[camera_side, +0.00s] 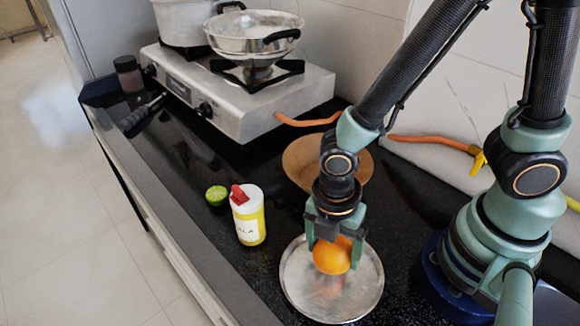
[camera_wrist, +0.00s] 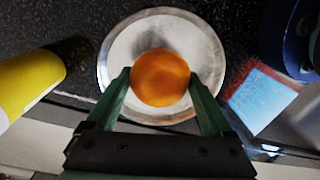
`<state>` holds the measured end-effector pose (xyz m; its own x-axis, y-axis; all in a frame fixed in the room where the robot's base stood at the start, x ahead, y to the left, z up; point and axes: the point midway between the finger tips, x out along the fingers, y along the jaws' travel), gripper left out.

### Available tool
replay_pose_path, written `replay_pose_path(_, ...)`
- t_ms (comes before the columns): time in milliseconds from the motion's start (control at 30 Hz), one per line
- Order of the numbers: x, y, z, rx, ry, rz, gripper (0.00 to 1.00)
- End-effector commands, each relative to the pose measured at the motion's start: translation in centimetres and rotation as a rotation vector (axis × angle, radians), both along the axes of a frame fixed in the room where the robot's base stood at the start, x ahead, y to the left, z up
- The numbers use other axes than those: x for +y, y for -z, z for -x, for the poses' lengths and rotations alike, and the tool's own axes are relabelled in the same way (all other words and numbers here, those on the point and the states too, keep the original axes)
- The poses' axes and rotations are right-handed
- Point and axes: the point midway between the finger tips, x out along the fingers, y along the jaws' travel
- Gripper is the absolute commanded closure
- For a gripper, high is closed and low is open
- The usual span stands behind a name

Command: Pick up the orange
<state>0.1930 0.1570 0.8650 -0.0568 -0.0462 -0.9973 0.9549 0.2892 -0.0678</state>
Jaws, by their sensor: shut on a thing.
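The orange (camera_side: 332,256) is a round, bright fruit between the fingers of my gripper (camera_side: 335,240). In the wrist view the orange (camera_wrist: 160,78) sits between the two green fingertips (camera_wrist: 160,85), one on each side. My gripper is shut on it. A round metal plate (camera_side: 364,295) lies under the orange, and its rim also shows in the wrist view (camera_wrist: 113,45). The orange's faint reflection shows on the plate below it. I cannot tell exactly how large the gap between orange and plate is.
A white and yellow shaker (camera_side: 248,222) with a red cap and a cut lime (camera_side: 216,195) stand left of the plate. A brown round board or dish (camera_side: 300,160) lies behind my gripper. A stove (camera_side: 240,105) holding pots is at the back. The counter's edge (camera_side: 165,225) runs along the left.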

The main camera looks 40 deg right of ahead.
Motion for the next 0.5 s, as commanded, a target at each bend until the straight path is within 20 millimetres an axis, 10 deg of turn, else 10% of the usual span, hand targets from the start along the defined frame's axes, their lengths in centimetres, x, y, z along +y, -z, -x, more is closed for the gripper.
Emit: replay_pose_path(500,0.1,-10.7,-0.1,-0.008,0.0,-0.007,0.78)
